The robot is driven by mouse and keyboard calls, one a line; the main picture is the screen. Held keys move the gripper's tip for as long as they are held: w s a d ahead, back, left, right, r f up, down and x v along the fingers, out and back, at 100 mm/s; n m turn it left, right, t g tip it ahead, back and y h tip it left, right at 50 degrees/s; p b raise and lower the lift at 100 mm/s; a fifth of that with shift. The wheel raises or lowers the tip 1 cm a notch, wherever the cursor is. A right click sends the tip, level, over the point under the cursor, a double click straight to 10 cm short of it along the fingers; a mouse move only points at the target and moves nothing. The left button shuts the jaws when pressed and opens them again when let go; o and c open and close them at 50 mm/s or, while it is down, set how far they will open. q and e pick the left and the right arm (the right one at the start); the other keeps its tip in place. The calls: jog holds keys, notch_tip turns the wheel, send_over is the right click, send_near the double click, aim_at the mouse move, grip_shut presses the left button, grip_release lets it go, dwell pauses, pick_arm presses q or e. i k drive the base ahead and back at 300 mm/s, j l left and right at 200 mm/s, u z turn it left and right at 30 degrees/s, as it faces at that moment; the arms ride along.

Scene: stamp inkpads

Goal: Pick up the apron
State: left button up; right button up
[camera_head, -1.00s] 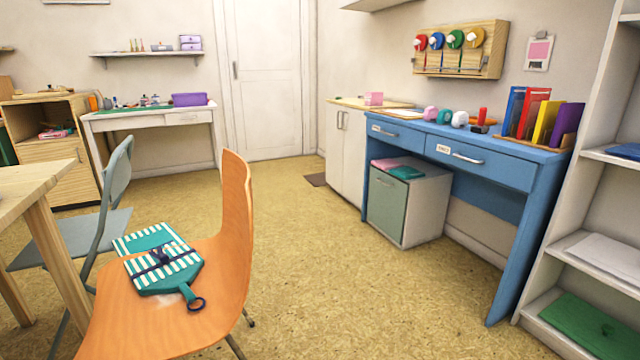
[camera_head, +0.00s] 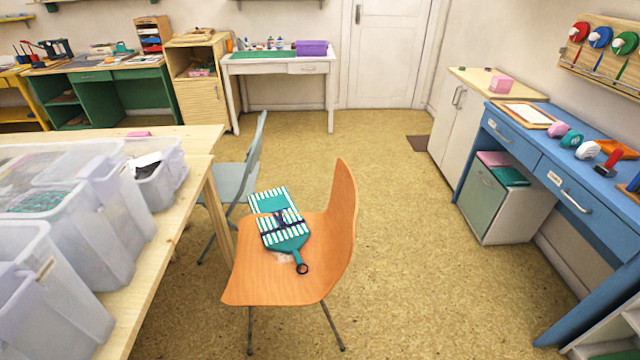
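The apron (camera_head: 281,229) is a folded teal bundle with white stripes, a dark tie around its middle and a dark ring at its near end. It lies flat on the seat of an orange wooden chair (camera_head: 270,275), near the middle of the head view. Neither of my grippers shows in this view.
A wooden table (camera_head: 188,205) with clear plastic bins (camera_head: 88,205) stands at the left, close to the chair. A grey folding chair (camera_head: 232,175) is behind it. A blue desk (camera_head: 545,160) stands at the right. The floor (camera_head: 420,270) between chair and desk is clear.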

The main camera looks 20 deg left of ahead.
aim_at(286, 233)
jog(key=i+l+z, duration=0.5)
jog(key=i, duration=0.3)
jog(key=i+l+z, duration=0.25)
jog(key=i, duration=0.2)
jog(key=i+j+u, duration=0.15)
jog(key=i+u, duration=0.75)
jog(key=i+l+u, duration=0.25)
jog(key=i+u, duration=0.65)
jog(key=i+l+u, duration=0.1)
jog(key=i+u, duration=0.35)
jog(key=i+l+u, duration=0.25)
jog(key=u, duration=0.2)
jog(key=i+l+u, duration=0.35)
jog(key=u, duration=0.15)
jog(key=i+l+u, duration=0.25)
jog(key=l+u, duration=0.2)
jog(key=l, duration=0.1)
